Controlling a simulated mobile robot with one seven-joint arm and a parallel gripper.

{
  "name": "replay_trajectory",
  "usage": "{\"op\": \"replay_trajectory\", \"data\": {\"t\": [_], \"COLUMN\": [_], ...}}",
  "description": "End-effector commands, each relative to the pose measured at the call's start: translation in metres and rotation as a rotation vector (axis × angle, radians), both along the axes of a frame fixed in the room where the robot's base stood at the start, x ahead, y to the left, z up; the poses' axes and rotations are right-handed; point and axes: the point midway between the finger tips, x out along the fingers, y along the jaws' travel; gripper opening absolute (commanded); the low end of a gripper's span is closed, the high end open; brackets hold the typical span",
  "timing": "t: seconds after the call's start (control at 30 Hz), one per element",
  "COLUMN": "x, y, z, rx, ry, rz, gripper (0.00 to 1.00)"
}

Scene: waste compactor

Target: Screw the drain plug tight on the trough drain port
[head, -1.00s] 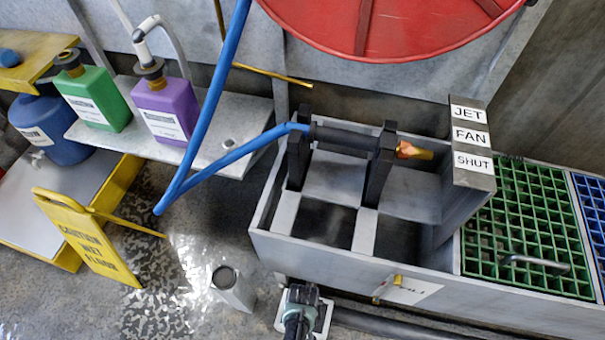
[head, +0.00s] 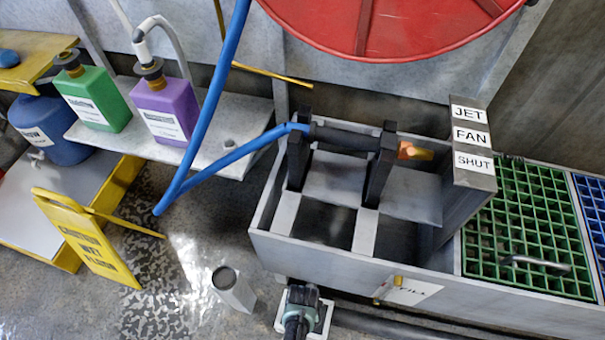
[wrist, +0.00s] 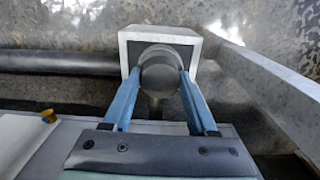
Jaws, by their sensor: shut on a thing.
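The drain plug (wrist: 160,78) is a round dark grey piece in the wrist view. It sits at the face of a pale square block (wrist: 195,45), which I take to be the drain port housing. My gripper (wrist: 161,72) has its two blue fingers shut on the plug, one on each side. In the head view my gripper (head: 302,297) is low in front of the trough (head: 350,258), over the pale block. There my wrist hides the plug. The threads and how deep the plug sits cannot be seen.
A dark pipe (head: 380,325) runs along the floor beside the block. A brass valve (head: 397,281) with a FILL label is on the trough front. A short grey post (head: 232,290) and a yellow wet-floor sign (head: 88,240) stand on the left floor.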

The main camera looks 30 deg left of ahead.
Motion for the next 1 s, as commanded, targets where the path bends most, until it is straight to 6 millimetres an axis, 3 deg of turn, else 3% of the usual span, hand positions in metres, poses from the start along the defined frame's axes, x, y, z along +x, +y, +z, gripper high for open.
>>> {"op": "replay_trajectory", "data": {"t": [0.3,0.63,0.67,0.83,1.0], "x": [-0.0014,-0.0014,-0.0014,-0.001,-0.0005], "y": [0.0002,0.0001,0.0001,0.0,0.0001], "z": [-0.0009,-0.0007,-0.0007,-0.0006,-0.0004], "rx": [-0.001,-0.001,-0.001,0.0,0.0], "ry": [0.003,0.003,0.003,0.002,0.001], "rz": [-0.356,-0.426,-0.425,-0.424,-0.424], "gripper": [0.0,0.0,0.6,0.91,0.93]}}
